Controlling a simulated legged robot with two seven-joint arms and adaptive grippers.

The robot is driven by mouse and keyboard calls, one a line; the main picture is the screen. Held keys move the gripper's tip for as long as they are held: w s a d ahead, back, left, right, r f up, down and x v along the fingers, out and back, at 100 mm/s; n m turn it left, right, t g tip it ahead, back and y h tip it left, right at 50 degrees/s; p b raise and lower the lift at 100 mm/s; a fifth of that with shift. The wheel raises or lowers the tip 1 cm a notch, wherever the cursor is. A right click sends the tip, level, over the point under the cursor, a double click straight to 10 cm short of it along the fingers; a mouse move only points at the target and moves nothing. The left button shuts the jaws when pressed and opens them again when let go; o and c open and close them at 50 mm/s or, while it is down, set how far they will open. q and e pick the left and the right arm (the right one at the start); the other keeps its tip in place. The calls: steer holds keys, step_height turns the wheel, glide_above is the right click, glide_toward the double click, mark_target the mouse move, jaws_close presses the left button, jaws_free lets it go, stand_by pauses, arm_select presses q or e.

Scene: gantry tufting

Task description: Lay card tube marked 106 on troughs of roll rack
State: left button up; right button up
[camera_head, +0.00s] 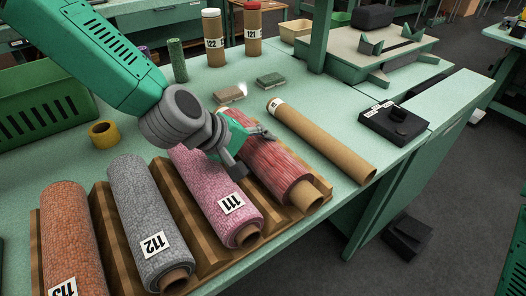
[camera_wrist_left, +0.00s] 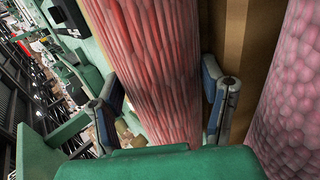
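A bare brown card tube (camera_head: 325,143) lies on the table right of the rack, with a white label at its far end that is too small to read. The wooden roll rack (camera_head: 204,261) holds yarn-covered rolls in its troughs. A red roll (camera_head: 276,165) lies in the rightmost trough; it also shows in the left wrist view (camera_wrist_left: 160,70). My left gripper (camera_head: 245,146) is over this red roll. In the left wrist view its fingers (camera_wrist_left: 165,105) are spread, one on each side of the roll. My right gripper is not in view.
Rolls marked 111 (camera_head: 205,185) and 112 (camera_head: 147,215) lie left of the red roll. Two small blocks (camera_head: 270,80), a black box (camera_head: 394,124) and upright rolls 122 (camera_head: 214,45) and 121 (camera_head: 252,35) stand beyond. Bare table lies around the card tube.

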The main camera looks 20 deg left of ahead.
arm_select(q)
steer(key=o, duration=0.5)
steer(key=shift+a+f, duration=0.2)
steer(key=shift+s+d, duration=0.2)
steer(key=shift+d, duration=0.95)
steer(key=shift+a, duration=0.75)
steer(key=shift+w, duration=0.1)
steer(key=shift+d, duration=0.1)
steer(key=shift+d+r, duration=0.2)
steer(key=shift+r, duration=0.25)
steer(key=r, duration=0.9)
steer(key=shift+w+a, duration=0.1)
steer(key=shift+a, duration=0.15)
